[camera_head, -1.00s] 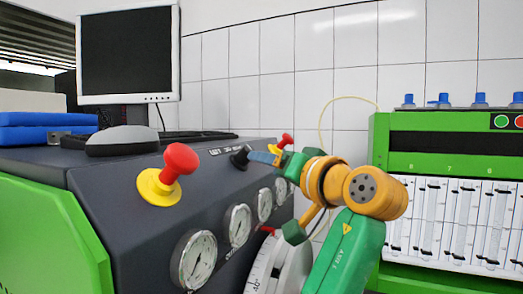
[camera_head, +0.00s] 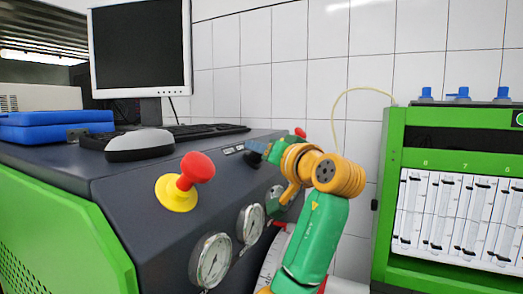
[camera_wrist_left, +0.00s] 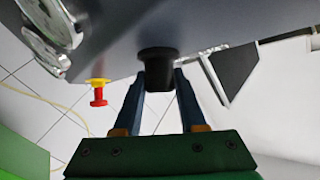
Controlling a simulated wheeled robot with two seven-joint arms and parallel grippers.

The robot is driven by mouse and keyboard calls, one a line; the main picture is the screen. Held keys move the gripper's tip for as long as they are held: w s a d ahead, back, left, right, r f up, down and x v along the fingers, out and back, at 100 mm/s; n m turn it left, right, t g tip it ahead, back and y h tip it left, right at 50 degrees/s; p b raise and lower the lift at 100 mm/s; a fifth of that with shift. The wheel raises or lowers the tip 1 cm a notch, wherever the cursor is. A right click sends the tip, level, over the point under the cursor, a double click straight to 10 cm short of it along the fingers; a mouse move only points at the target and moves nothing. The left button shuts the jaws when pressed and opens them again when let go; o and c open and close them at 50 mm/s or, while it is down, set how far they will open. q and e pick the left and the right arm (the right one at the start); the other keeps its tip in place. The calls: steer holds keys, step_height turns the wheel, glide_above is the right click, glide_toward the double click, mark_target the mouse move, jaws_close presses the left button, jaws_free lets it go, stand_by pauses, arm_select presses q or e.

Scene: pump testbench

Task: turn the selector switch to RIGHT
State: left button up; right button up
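The black selector switch (camera_head: 253,159) is on the sloped dark panel, below a small label. In the left wrist view the selector switch (camera_wrist_left: 157,66) is a round dark knob between the fingertips. My left gripper (camera_head: 259,149) reaches it from the right, its blue fingers partly covering it in the head view. In the wrist view my left gripper (camera_wrist_left: 159,90) has its fingers apart, one on each side of the knob. I cannot tell whether they touch it. The switch's pointer direction is not readable. My right gripper is not in view.
A red and yellow emergency button (camera_head: 187,183) stands out on the panel's left. A second red and yellow button (camera_wrist_left: 98,92) is close to the gripper. Pressure gauges (camera_head: 211,258) line the panel. A green flowmeter cabinet (camera_head: 393,180) stands at the right.

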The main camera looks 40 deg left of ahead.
arm_select(q)
jaws_close()
steer(key=shift+m, duration=0.3)
steer(key=shift+m+t+h+b, duration=0.4)
steer(key=shift+m+t+h, duration=0.6)
steer(key=shift+m+h, duration=0.15)
steer(key=m+t+h, duration=0.1)
steer(key=m+h, duration=0.2)
steer(key=shift+r+m, duration=0.15)
steer(key=shift+m, duration=0.2)
steer(key=shift+m+t+h+p, duration=0.4)
steer(key=shift+m+h, duration=0.95)
steer(key=shift+m, duration=0.05)
